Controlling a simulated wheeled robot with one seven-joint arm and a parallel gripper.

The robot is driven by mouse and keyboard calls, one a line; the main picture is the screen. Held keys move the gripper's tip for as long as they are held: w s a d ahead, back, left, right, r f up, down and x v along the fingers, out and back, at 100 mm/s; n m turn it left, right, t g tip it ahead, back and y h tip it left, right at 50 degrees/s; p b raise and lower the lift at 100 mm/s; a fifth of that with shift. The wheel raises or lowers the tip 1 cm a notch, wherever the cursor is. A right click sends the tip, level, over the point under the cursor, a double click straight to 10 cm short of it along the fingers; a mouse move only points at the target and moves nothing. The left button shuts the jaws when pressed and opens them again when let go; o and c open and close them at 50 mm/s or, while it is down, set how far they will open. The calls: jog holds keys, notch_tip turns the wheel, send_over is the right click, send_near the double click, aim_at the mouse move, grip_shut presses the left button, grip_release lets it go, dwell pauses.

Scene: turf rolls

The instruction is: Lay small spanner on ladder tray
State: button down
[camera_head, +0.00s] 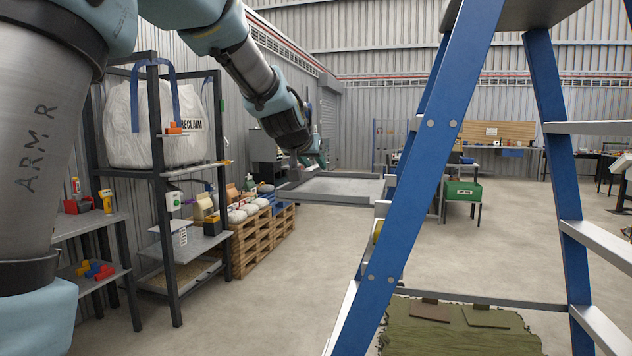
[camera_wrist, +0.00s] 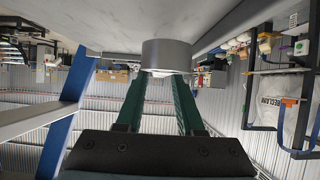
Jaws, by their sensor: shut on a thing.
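My gripper (camera_head: 314,160) is over the back part of the pale grey ladder tray (camera_head: 335,187) in the head view. In the wrist view my gripper (camera_wrist: 168,80) has two green fingers shut on a smooth grey round-sided thing (camera_wrist: 167,52). I cannot make out a spanner shape in it. The tray's pale surface (camera_wrist: 110,18) fills the top of the upside-down wrist view, close to the held thing. I cannot tell whether they touch. The tray juts left from the blue stepladder (camera_head: 430,130). No separate spanner shows on its visible part.
A dark shelf rack (camera_head: 160,175) with a white bulk bag (camera_head: 170,120) stands at left, next to stacked pallets (camera_head: 255,240). A green crate (camera_head: 463,190) is behind the ladder. A green mat (camera_head: 450,335) lies under it. The floor left of the ladder is clear.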

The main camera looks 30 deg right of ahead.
aim_at(313, 189)
jog(key=shift+f, duration=2)
jog(key=c, duration=0.5)
grip_release()
jog(key=shift+s+a, duration=0.1)
